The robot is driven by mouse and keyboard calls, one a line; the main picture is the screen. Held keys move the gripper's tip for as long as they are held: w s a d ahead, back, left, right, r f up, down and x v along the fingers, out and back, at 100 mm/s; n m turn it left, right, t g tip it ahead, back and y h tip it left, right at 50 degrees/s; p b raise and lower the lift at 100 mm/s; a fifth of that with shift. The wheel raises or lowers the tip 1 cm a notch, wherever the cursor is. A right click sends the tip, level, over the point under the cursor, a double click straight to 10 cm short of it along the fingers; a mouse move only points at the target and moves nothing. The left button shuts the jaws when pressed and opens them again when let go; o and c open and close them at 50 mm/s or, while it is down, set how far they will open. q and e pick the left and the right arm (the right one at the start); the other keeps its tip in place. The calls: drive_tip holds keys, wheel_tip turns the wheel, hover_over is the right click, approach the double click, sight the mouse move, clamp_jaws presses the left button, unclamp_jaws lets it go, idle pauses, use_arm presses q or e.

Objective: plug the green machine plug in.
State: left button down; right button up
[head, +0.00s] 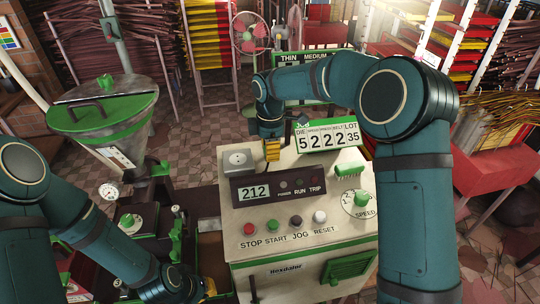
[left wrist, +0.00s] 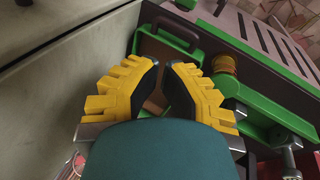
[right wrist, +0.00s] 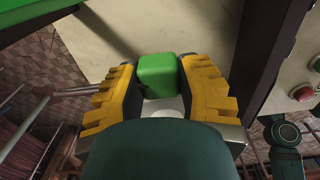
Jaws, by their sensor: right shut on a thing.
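My right gripper (right wrist: 160,80) is shut on the green plug (right wrist: 158,73), which shows as a green block between its yellow fingers in the right wrist view. In the head view the right gripper (head: 271,152) is above the back left part of the machine's top, right of the grey socket box (head: 238,159). The plug is hidden there by the fingers. My left gripper (head: 208,287) is low beside the machine's left side. In the left wrist view its fingertips (left wrist: 163,66) are close together with nothing seen between them; whether they meet is unclear.
The cream control box (head: 300,222) carries a 212 display, several buttons, a speed dial and a number sign (head: 329,138). A green-lidded hopper (head: 104,110) and a dark bench with gauges stand left. A red tray (head: 495,165) and racks of sticks line the right and back.

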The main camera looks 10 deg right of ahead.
wheel_tip(320, 180, up, 8)
drive_tip(key=shift+f+p, duration=0.25)
drive_tip(key=shift+p, duration=0.05)
use_arm(q)
drive_tip(key=shift+r, duration=0.45)
